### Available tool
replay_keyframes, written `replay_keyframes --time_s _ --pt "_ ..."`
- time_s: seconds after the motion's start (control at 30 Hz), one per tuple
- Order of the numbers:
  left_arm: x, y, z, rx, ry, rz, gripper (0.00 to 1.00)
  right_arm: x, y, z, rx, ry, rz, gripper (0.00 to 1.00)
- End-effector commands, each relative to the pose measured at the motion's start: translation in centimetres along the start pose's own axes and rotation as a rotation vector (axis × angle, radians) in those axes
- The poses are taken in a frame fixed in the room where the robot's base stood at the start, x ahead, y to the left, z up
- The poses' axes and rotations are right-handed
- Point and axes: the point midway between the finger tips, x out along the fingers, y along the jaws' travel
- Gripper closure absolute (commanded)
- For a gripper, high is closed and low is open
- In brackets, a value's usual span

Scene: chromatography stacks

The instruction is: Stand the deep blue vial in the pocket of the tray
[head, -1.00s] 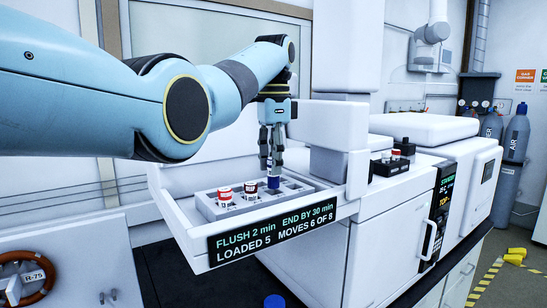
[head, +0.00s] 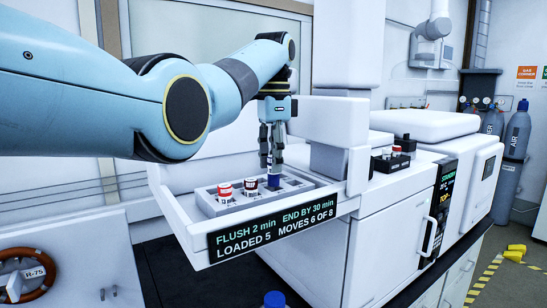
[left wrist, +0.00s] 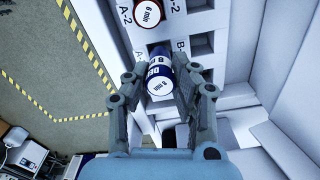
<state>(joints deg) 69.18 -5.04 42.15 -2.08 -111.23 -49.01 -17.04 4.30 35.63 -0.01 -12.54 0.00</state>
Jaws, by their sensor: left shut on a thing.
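My left gripper (head: 271,150) reaches down over the tray and is shut on the deep blue vial (head: 274,183). In the left wrist view the fingers (left wrist: 155,95) close on both sides of the vial (left wrist: 160,76), which has a white-labelled cap. My right gripper is not in view.
A red vial (head: 225,191) and a dark red vial (head: 250,187) stand in the tray. The white drawer (head: 185,235) surrounds it, with a white housing (head: 328,158) close on the right. A blue cap (head: 274,299) shows at the bottom edge. A black block (head: 390,165) holds small vials.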

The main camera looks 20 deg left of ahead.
Motion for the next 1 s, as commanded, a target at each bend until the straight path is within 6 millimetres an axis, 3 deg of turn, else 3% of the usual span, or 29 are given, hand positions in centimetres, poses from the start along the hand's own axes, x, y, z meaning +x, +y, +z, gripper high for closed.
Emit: replay_keyframes --time_s 0.5,1.0 --pt "2.0 0.0 0.0 0.000 -0.001 0.000 1.00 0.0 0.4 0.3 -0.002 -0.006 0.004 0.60" --pt "2.4 0.0 0.0 0.000 -0.001 0.000 1.00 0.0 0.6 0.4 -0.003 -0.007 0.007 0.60"
